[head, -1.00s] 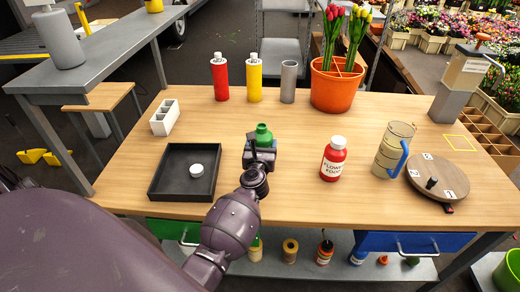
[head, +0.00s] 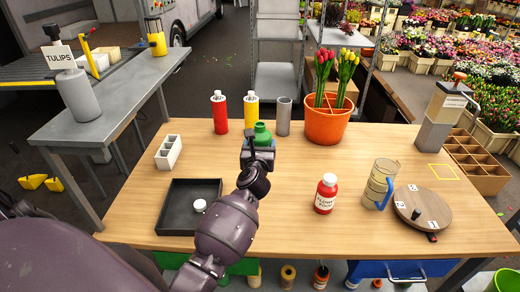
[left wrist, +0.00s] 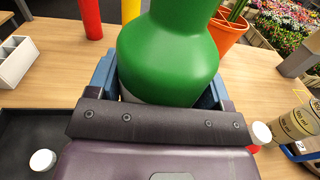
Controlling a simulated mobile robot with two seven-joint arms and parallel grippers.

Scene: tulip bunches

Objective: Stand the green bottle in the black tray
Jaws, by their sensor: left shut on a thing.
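The green bottle (head: 262,134) is upright in my left gripper (head: 258,155), whose fingers are shut around its body. It appears raised above the table, behind and to the right of the tray; its base is hidden by the gripper. In the left wrist view the bottle (left wrist: 170,50) fills the space between the blue-grey fingers. The black tray (head: 172,223) lies flat at the table's left front, with a small white round cap (head: 200,206) inside it. The tray also shows at lower left in the left wrist view (left wrist: 22,127). My right gripper is out of view.
Red (head: 220,112) and yellow (head: 251,111) bottles and a grey cylinder (head: 284,116) stand behind the green bottle. A white divided holder (head: 168,152) is behind the tray. A red flower-food bottle (head: 326,194), jug (head: 379,184) and round board (head: 422,207) are at right.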

